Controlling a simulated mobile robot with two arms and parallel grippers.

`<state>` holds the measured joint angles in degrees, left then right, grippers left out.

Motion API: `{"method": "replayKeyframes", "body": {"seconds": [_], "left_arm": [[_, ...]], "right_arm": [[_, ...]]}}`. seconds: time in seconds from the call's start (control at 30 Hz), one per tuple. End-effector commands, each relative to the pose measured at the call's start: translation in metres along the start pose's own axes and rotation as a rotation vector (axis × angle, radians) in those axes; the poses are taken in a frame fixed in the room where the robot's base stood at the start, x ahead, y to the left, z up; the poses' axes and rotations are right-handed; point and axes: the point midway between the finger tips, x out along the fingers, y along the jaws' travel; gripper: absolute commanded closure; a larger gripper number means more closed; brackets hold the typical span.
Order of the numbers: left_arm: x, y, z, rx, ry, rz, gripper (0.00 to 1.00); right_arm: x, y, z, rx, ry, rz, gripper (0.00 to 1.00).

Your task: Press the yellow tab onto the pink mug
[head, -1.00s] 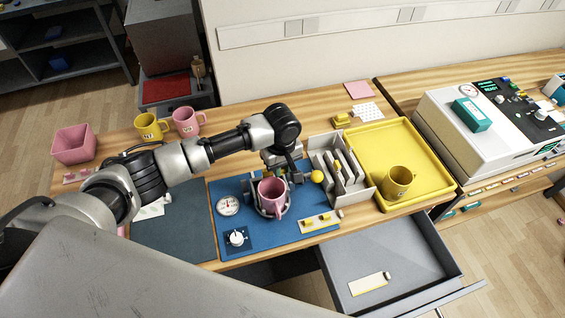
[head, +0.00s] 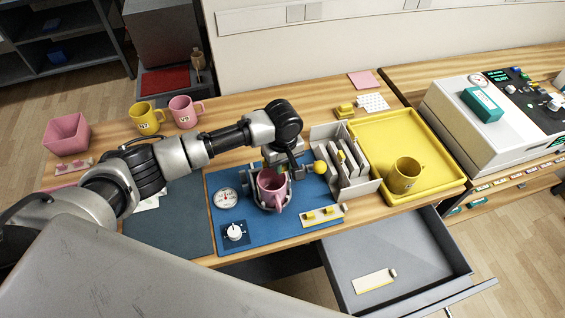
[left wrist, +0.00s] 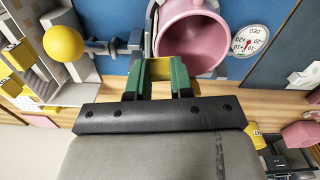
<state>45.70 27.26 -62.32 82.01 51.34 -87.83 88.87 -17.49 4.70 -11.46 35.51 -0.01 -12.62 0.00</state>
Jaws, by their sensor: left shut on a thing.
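The pink mug (head: 270,191) stands in a dark holder on the blue mat, and its open mouth shows in the left wrist view (left wrist: 190,42). My left gripper (left wrist: 160,72) has green fingertips shut on a small yellow tab (left wrist: 158,67). The tab is beside the mug's rim in that view; I cannot tell whether they touch. In the head view the left gripper (head: 277,157) is at the far side of the mug, and the tab is too small to make out. The press lever's yellow ball (head: 320,167) is right of the mug. My right gripper is out of view.
A dial gauge (head: 226,198) and a white knob (head: 235,232) lie left of the mug. A pale strip with yellow pieces (head: 323,215) is at front right. A divided rack (head: 345,185) and a yellow tray (head: 440,187) stand right. An open drawer (head: 420,268) juts out in front.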

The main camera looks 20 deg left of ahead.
Motion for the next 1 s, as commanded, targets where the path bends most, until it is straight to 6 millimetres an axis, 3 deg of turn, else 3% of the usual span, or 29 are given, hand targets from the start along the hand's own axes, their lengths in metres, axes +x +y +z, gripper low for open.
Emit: {"method": "replayKeyframes", "body": {"seconds": [1.0], "left_arm": [[0.0088, 0.0002, 0.0003, 0.001, -0.001, 0.0, 0.92]], "right_arm": [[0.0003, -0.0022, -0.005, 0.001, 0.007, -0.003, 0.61]]}}
